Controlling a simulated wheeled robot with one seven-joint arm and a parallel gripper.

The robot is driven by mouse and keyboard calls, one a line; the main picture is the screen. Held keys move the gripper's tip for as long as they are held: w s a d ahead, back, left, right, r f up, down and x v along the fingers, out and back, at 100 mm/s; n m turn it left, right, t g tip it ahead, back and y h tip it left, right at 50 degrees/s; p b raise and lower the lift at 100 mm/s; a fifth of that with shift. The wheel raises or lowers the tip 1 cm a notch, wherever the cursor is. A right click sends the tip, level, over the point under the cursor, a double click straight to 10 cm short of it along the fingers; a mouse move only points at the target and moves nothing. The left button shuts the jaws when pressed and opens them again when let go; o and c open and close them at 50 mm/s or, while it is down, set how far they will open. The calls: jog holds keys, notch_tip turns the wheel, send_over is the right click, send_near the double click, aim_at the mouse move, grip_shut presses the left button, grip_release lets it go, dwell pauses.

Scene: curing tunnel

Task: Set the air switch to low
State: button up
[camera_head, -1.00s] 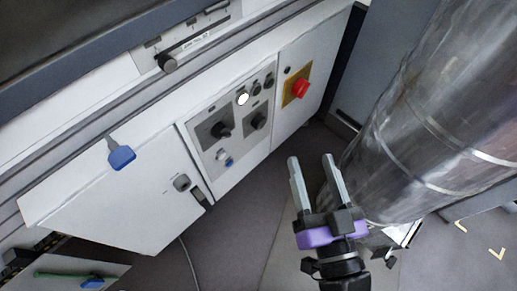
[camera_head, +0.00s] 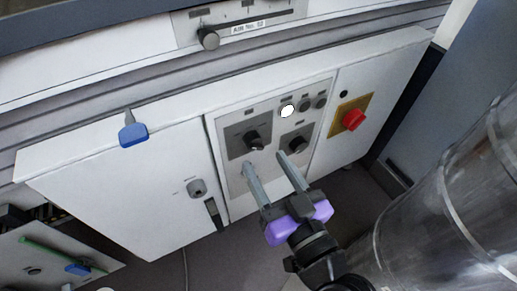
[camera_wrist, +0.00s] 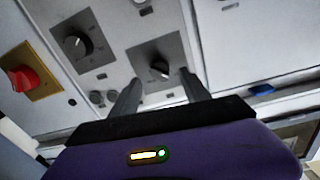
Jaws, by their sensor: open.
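The control panel (camera_head: 231,177) carries two black rotary knobs on grey plates. The left knob (camera_head: 252,140) also shows in the wrist view (camera_wrist: 159,69), with a pale mark on its edge. The right knob (camera_head: 296,145) is left of centre in the wrist view (camera_wrist: 78,45). The panel lettering is too small to read, so I cannot tell which one is the air switch. My gripper (camera_head: 263,160) is open and empty, its fingertips just below the left knob in the head view. In the wrist view the left knob appears between and beyond the fingers (camera_wrist: 160,84). The lower panel is partly hidden.
A lit white button (camera_head: 287,111) and dark buttons sit above the right knob. A red knob (camera_head: 354,118) on a yellow plate is farther right. A slider (camera_head: 208,39) is above. Floor below is clear.

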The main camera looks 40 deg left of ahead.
aim_at(257, 149)
jog(key=shift+x, duration=2.35)
grip_shut()
